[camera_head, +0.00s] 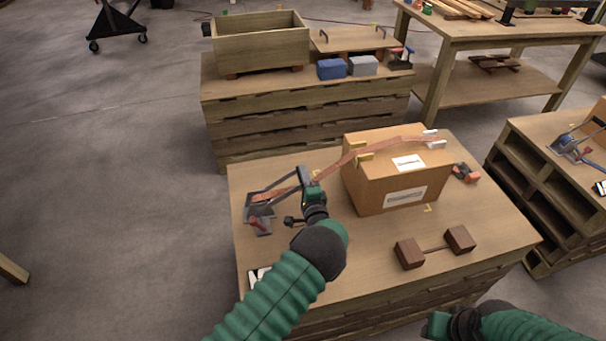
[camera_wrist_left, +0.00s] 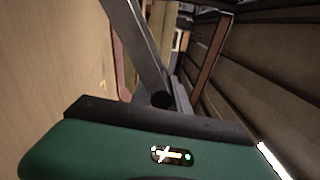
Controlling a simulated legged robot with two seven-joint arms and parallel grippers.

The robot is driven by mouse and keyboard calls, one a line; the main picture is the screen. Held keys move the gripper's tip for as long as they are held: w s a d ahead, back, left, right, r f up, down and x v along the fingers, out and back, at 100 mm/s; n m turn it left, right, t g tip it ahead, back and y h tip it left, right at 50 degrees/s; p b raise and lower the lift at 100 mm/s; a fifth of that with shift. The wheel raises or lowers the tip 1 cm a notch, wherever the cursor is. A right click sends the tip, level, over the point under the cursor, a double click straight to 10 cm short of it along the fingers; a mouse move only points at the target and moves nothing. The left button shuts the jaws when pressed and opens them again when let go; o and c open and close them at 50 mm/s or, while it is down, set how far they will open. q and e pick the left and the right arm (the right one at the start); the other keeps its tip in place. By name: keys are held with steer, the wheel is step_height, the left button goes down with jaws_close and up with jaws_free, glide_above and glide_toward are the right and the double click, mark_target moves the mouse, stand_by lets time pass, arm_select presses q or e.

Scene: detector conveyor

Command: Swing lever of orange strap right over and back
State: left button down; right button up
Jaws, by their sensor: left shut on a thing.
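The orange strap (camera_head: 330,172) runs from a grey ratchet (camera_head: 259,212) at the table's left, up over a cardboard box (camera_head: 377,184). The ratchet's grey lever (camera_head: 281,187) slants up from it to the right. My left gripper (camera_head: 304,176) is shut on the lever's far end, left of the box. In the left wrist view a grey metal bar of the lever (camera_wrist_left: 138,45) rises from the gripper's dark front edge; the fingertips are not clear there. My right gripper (camera_head: 438,324) is low at the lower right, away from the strap; its jaws cannot be made out.
Two brown blocks joined by a bar (camera_head: 436,248) lie on the wooden table (camera_head: 350,245) in front of the box. An orange and dark fitting (camera_head: 465,173) is right of the box. Behind stands a pallet stack (camera_head: 310,115) with a wooden crate (camera_head: 257,42).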

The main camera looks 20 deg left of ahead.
arm_select(q)
steer(key=shift+s+a+f, duration=0.1)
steer(key=shift+f, duration=0.6)
steer(key=c, duration=1.5)
jaws_free()
steer(key=shift+a, duration=0.1)
steer(key=shift+o, duration=1)
